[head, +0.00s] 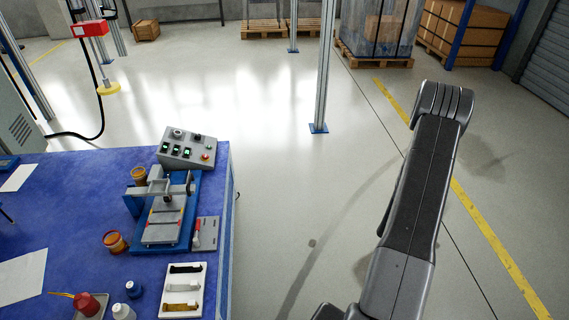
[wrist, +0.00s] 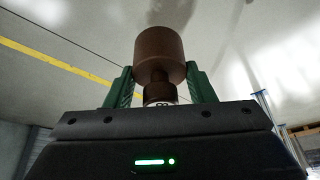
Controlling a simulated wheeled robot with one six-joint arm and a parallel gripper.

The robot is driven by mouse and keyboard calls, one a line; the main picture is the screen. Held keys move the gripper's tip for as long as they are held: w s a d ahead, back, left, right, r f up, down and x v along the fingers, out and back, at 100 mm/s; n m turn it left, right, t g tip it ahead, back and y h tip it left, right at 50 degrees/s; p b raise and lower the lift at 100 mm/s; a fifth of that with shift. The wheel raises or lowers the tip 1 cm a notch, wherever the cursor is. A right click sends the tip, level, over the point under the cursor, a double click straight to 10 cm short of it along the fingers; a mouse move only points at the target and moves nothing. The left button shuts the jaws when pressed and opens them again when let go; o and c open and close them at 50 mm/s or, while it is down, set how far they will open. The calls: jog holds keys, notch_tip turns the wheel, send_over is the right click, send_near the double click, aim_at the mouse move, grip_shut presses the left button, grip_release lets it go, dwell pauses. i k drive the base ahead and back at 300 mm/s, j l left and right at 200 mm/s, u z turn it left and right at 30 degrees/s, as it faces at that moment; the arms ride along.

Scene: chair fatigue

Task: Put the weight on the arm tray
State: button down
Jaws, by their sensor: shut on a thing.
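In the wrist view a brown cylindrical weight (wrist: 158,48) with a narrower neck below its wide end sits between the green fingers of my gripper (wrist: 160,67). The gripper is shut on it. The weight is held clear above the pale floor. My gripper and the weight are not in the head view, where only my grey arm shows at the right. I cannot pick out an arm tray in either view.
A blue-topped bench (head: 75,197) at the left carries a clamp fixture (head: 163,212), a control box (head: 187,149), jars and a white sample tray (head: 183,289). A metal post (head: 323,75) stands behind. Crates and pallets line the back. Floor between bench and arm is clear.

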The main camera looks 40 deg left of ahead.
aim_at(159, 188)
jog(key=i+j+u, duration=0.1)
jog(key=i+u, duration=0.75)
jog(key=i+l+u, duration=0.25)
jog(key=i+u, duration=0.4)
jog(key=u, duration=0.25)
jog(key=i+u, duration=0.2)
jog(key=u, duration=0.25)
jog(key=i+l+u, duration=0.15)
jog(key=u, duration=0.3)
jog(key=i+u, duration=0.15)
jog(key=u, duration=0.3)
jog(key=i+u, duration=0.1)
jog(key=u, duration=0.4)
jog(key=i+l+u, duration=0.1)
jog(key=u, duration=0.35)
jog(key=i+l+u, duration=0.15)
jog(key=u, duration=0.25)
jog(key=i+l+u, duration=0.15)
jog(key=u, duration=0.25)
